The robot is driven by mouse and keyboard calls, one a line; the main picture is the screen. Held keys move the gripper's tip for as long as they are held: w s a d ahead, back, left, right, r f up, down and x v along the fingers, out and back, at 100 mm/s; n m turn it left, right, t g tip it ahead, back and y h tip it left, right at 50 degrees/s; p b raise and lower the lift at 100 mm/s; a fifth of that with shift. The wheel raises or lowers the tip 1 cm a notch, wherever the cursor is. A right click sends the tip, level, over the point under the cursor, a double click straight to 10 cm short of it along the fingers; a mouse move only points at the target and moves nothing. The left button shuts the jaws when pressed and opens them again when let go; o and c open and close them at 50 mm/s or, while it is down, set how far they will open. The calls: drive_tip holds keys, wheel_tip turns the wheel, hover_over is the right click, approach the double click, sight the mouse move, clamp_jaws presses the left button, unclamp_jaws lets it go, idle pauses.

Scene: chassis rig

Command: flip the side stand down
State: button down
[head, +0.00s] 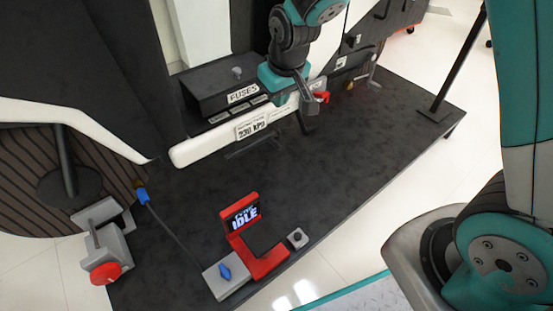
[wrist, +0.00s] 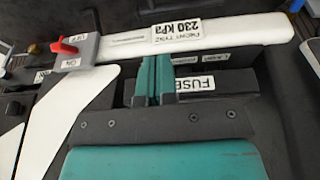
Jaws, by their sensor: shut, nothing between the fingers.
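A dark narrow bar (head: 253,148) shows just below the white beam (head: 200,149) in the head view; it may be the side stand, but I cannot tell for sure. The beam carries a "230 kPa" label and also shows across the top of the wrist view (wrist: 225,32). My gripper (head: 309,106) is above the beam's right part, to the right of the label. In the wrist view its two teal fingers (wrist: 154,80) are together with nothing between them, over the dark body in front of the beam. No stand is clear in the wrist view.
A black fuse box (head: 205,88) stands left of my gripper. A red switch (head: 322,97) is close to its right and shows at left in the wrist view (wrist: 65,46). A red bracket with an "IDLE" screen (head: 243,217) stands on the dark table (head: 350,150), which is mostly clear in front.

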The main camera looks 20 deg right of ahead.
sight(275, 143)
drive_tip(key=x, duration=0.2)
drive_tip(key=b+x, duration=0.1)
drive_tip(key=shift+w+d+f, duration=0.3)
drive_tip(key=shift+d, duration=0.05)
drive_tip(key=shift+f, duration=0.1)
drive_tip(key=b+x, duration=0.2)
drive_tip(key=x, duration=0.2)
drive_tip(key=b+x, duration=0.3)
drive_tip(key=x, duration=0.2)
drive_tip(key=d+b+x, duration=0.1)
drive_tip(key=b+x, duration=0.2)
drive_tip(key=x, duration=0.1)
drive_tip(key=shift+s+f, duration=0.25)
drive_tip(key=shift+f, duration=0.15)
